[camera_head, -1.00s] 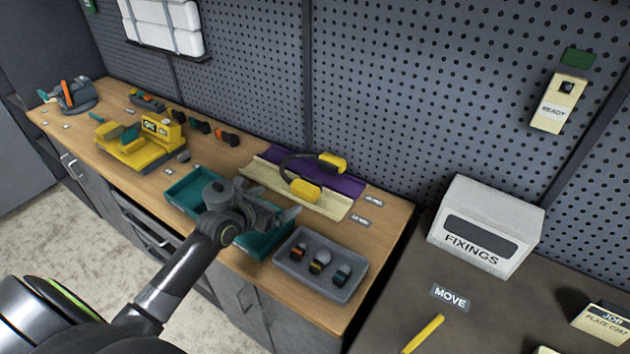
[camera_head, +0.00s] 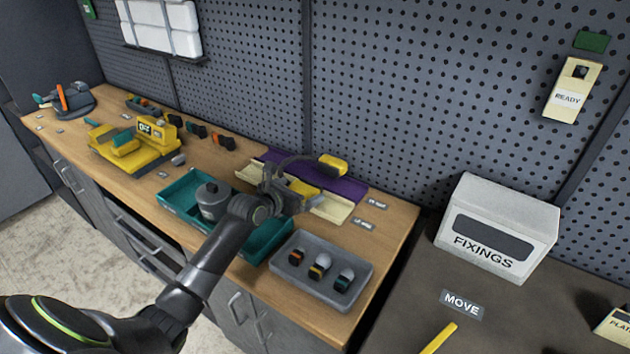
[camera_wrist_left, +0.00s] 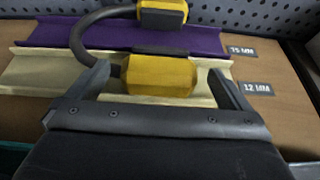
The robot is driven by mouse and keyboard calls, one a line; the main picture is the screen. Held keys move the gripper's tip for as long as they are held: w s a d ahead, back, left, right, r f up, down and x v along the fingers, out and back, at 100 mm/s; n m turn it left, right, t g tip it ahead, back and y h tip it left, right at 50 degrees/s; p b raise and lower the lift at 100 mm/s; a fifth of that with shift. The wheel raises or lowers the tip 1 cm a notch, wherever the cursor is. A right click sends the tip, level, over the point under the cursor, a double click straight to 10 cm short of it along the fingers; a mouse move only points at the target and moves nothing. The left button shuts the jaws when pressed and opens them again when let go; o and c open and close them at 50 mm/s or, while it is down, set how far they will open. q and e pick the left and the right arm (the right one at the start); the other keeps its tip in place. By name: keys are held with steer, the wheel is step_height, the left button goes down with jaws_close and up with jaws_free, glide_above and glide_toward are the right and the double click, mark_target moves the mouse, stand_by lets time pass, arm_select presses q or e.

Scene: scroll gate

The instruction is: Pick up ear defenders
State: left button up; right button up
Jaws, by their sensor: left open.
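The ear defenders have yellow cups and a dark curved band. They lie across a cream tray and a purple tray at the back of the bench. In the head view the far cup (camera_head: 332,165) shows clearly, while my left gripper (camera_head: 292,193) partly hides the near cup. In the left wrist view the near ear defenders cup (camera_wrist_left: 160,76) sits between the two open fingers of my left gripper (camera_wrist_left: 165,85), with the far cup (camera_wrist_left: 162,14) beyond. I cannot tell whether a finger touches the near cup or band. My right gripper is not in view.
The cream tray (camera_wrist_left: 40,75) and purple tray (camera_wrist_left: 60,35) lie before the pegboard wall. A teal tray (camera_head: 178,190) and a grey tray (camera_head: 335,292) with several small items are near the front. A yellow machine (camera_head: 125,150) stands left, a FIXINGS box (camera_head: 497,225) right.

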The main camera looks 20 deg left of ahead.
arm_select(q)
steer(key=c, duration=0.9)
steer(key=shift+c, duration=0.7)
steer(key=shift+r, duration=0.2)
